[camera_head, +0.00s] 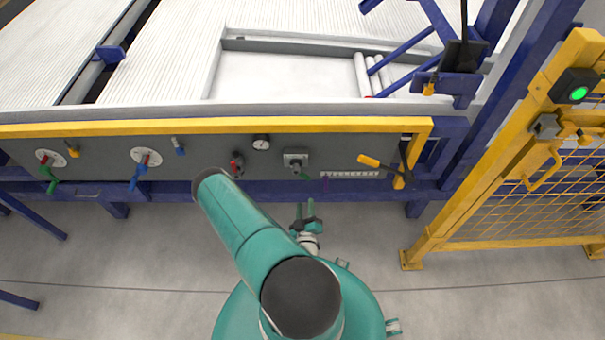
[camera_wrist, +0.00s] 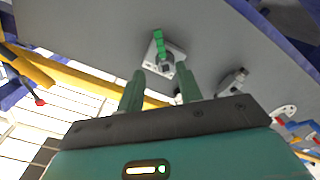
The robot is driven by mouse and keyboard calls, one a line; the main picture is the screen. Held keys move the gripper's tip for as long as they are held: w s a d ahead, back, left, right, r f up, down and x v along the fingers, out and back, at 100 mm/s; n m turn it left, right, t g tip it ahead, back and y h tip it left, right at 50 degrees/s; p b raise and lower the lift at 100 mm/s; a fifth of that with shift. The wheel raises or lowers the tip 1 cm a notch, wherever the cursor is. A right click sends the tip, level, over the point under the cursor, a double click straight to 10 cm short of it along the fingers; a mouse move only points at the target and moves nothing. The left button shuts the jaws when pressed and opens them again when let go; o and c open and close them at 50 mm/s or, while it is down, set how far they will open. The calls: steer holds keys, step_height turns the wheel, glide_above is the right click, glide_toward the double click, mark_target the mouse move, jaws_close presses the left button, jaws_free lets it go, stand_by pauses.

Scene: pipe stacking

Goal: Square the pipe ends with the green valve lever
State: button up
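The green valve lever (camera_head: 304,172) sits under a small grey square plate (camera_head: 296,158) on the grey panel, right of centre in the head view. In the wrist view the lever (camera_wrist: 158,40) stands out from its plate, just beyond my fingertips. My gripper (camera_head: 305,208) is in front of and below the panel. Its two green fingers are apart, with nothing between them in the wrist view (camera_wrist: 160,70). No contact with the lever shows. Several white pipes (camera_head: 363,76) lie at the right end of the framed bed, partly hidden by blue bars.
A red lever (camera_head: 237,164) and a gauge (camera_head: 261,142) are left of the plate; a yellow lever (camera_head: 370,161) is to the right. Another green handle (camera_head: 51,182) hangs at far left. A yellow mesh gate (camera_head: 540,180) bounds the right.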

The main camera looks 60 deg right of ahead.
mark_target(305, 178)
steer(key=x, duration=1.3)
steer(key=shift+w+d, duration=0.15)
jaws_close()
